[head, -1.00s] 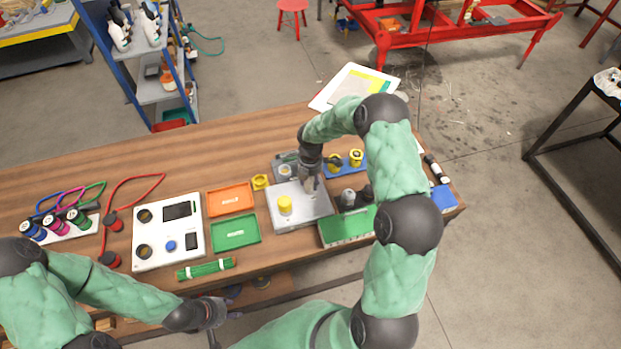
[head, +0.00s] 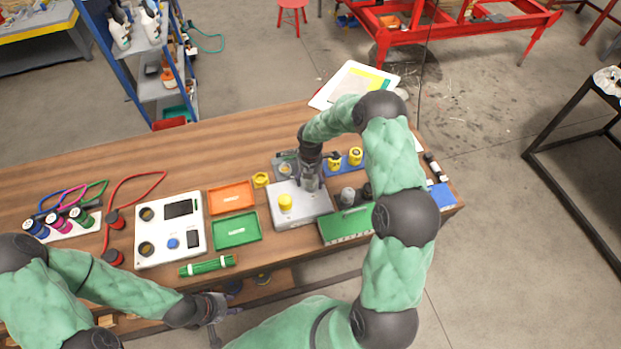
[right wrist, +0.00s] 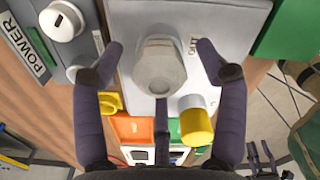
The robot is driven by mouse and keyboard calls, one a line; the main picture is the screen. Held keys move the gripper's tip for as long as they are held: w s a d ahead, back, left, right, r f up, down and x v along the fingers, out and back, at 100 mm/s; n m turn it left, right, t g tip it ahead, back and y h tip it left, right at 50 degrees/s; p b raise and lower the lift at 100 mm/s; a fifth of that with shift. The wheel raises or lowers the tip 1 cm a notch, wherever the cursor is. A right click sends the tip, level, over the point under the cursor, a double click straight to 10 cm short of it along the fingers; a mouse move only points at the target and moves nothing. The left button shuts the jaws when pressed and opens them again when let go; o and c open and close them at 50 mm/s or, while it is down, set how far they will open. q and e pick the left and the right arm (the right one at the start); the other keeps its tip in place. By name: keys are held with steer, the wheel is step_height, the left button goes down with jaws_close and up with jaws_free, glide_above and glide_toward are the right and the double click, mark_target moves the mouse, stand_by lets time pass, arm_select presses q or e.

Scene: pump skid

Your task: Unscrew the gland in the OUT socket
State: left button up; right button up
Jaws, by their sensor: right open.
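The grey metal gland (right wrist: 160,70) stands on the grey pump box (right wrist: 225,18), beside the OUT lettering in the right wrist view. My right gripper (right wrist: 160,48) is open, with one finger on each side of the gland and a visible gap to both. In the head view my right gripper (head: 311,184) points down over the box (head: 318,209) and mostly hides the gland. A yellow plug (right wrist: 197,126) stands on the same box; it also shows in the head view (head: 285,202). My left gripper (head: 214,309) hangs at the table's front edge; its fingers are unclear.
A POWER unit with a white knob (right wrist: 63,21) stands beside the box. Orange (head: 231,197) and green (head: 236,230) trays lie left of it. A green case (head: 348,225) and dark fittings stand close on the right. The table's back left is clear.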

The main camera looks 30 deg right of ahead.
steer(key=shift+f+m+b, duration=0.1)
steer(key=shift+m+b, duration=0.75)
steer(key=shift+m, duration=0.35)
steer(key=m+b, duration=0.1)
steer(key=m, duration=0.1)
steer(key=shift+m, duration=0.3)
